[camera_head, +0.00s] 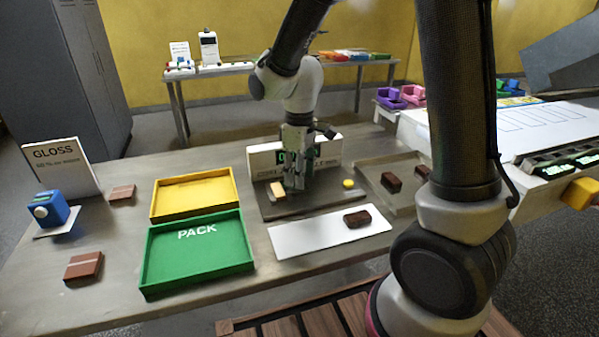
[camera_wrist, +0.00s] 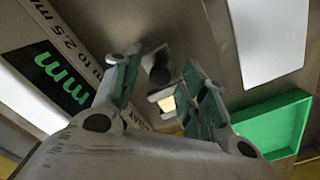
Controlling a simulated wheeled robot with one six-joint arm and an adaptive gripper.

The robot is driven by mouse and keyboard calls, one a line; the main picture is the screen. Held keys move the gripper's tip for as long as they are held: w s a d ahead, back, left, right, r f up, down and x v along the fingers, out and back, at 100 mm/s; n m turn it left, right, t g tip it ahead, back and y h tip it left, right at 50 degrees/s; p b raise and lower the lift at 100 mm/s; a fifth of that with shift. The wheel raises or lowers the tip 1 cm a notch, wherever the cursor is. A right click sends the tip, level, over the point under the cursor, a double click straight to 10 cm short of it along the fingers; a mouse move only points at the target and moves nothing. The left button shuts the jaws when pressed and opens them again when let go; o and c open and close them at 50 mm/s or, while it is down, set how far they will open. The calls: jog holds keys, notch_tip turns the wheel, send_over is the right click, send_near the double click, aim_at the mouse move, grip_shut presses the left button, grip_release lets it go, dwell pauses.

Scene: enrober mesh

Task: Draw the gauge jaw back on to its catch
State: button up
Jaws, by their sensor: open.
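The gauge (camera_head: 315,203) is a dark plate on the table with a white panel (camera_head: 262,157) and green display behind it. A small cream block (camera_head: 277,189) stands on its left part, beside my gripper (camera_head: 296,184). In the wrist view my gripper (camera_wrist: 163,92) is open, its green-padded fingers apart. A cream-faced piece (camera_wrist: 167,104) and a dark piece (camera_wrist: 160,72) show between or just beyond the fingers. I cannot tell which piece is the jaw, or whether the fingers touch it. The catch cannot be made out. A yellow round knob (camera_head: 348,184) sits at the plate's right.
A white strip (camera_head: 300,241) with a dark brown piece (camera_head: 357,219) lies in front of the gauge. A green PACK tray (camera_head: 150,276) and a yellow tray (camera_head: 157,207) stand left. A clear tray (camera_head: 402,205) with brown pieces lies right.

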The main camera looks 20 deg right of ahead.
jog(key=shift+c, duration=0.4)
grip_shut()
jog(key=shift+d, duration=2.5)
jog(key=shift+r, duration=0.1)
jog(key=shift+o, duration=0.4)
grip_release()
jog(key=shift+d, duration=0.15)
notch_tip(320, 180, up, 12)
